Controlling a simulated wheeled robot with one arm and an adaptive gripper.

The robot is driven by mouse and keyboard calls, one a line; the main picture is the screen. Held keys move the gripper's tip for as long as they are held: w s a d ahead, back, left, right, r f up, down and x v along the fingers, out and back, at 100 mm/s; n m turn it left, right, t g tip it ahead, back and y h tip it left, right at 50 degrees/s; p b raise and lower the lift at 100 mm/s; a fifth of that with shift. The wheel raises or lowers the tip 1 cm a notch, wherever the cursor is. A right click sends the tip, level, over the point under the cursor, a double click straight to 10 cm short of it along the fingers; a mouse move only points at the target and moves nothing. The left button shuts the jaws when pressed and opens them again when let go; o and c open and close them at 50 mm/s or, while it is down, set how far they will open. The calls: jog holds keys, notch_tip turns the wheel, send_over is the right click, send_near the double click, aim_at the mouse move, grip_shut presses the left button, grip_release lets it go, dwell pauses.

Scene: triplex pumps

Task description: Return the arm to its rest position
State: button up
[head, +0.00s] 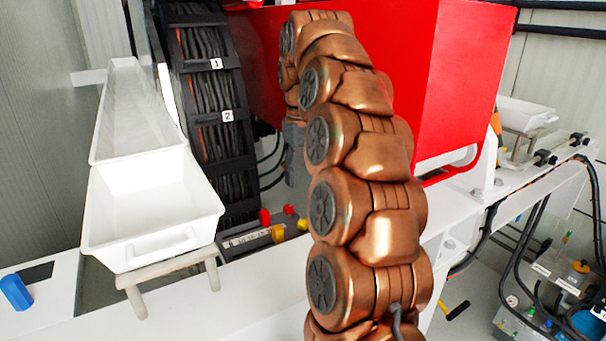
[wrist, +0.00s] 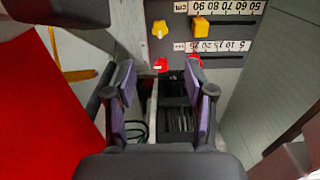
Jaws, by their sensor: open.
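My copper-coloured arm (head: 365,190) rises through the middle of the head view and bends over at the top, in front of the red housing (head: 400,80). My gripper shows in the wrist view (wrist: 160,82) with its two purple-padded fingers apart and nothing between them. In the head view only a dark part of it (head: 292,150) shows at the arm's left edge; the rest is hidden behind the arm. Beyond the fingertips in the wrist view is a scale panel (wrist: 225,45) with a yellow knob (wrist: 160,28), a yellow slider (wrist: 200,27) and red pieces.
White bins (head: 150,205) stand at the left on a rack, beside a dark cable chain (head: 212,110). A blue object (head: 16,292) lies at the far left. A white beam (head: 265,290) runs beneath the arm. Hoses and a yellow-handled tool (head: 457,310) are at the right.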

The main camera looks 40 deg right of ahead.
jog(key=shift+a, duration=0.1)
dwell(0.3)
jog(key=shift+n+g, duration=0.4)
jog(key=shift+n, duration=0.5)
jog(key=s+a+f+p, duration=0.1)
jog(key=s+a, duration=0.2)
jog(key=a, duration=0.2)
jog(key=s+a+f+p, duration=0.1)
jog(key=s+a, duration=0.3)
jog(key=s+a+f, duration=0.1)
jog(key=s+a, duration=0.3)
jog(key=a, duration=0.1)
jog(key=shift+s+a+p, duration=0.2)
jog(key=shift+a+p, duration=0.1)
jog(key=shift+p, duration=0.1)
jog(key=s+a+f+p, duration=0.1)
jog(key=s+a+f, duration=0.2)
jog(key=s, duration=0.6)
jog(key=s+a+f+g+p, duration=0.1)
jog(key=s+a+f, duration=0.2)
jog(key=s+f, duration=0.4)
jog(key=s, duration=0.3)
jog(key=shift+m, duration=0.4)
jog(key=shift+s+d, duration=0.1)
